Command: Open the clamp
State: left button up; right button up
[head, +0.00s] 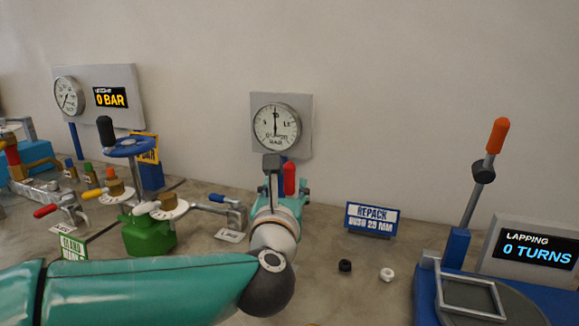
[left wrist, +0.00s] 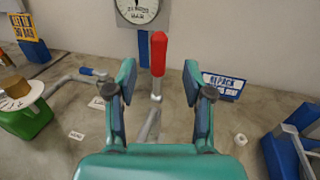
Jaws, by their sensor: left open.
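A red handle (head: 290,178) on a pale metal stem stands upright in front of the round wall gauge (head: 276,128). In the left wrist view the red handle (left wrist: 158,54) shows between and beyond my two fingers, with clear gaps on both sides. I take it to be the clamp's lever; the clamp's lower part is mostly hidden behind my gripper. My left gripper (left wrist: 158,82) is open and empty, and it points at the handle. In the head view my left gripper (head: 280,196) covers the handle's foot. My right gripper is not in view.
A green vessel with a blue handwheel (head: 128,147) and a blue-handled valve (head: 222,201) stand to the left. A REPACK sign (head: 372,219), a black ring (head: 345,265) and a white ring (head: 387,274) are to the right. A blue lapping stand with an orange-tipped lever (head: 497,136) stands far right.

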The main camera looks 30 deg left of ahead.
aim_at(289, 170)
pick_arm(q)
jog(key=p+x, duration=0.1)
jog(key=x, duration=0.8)
jog(key=shift+w+a, duration=0.15)
jog(key=shift+w, duration=0.05)
grip_shut()
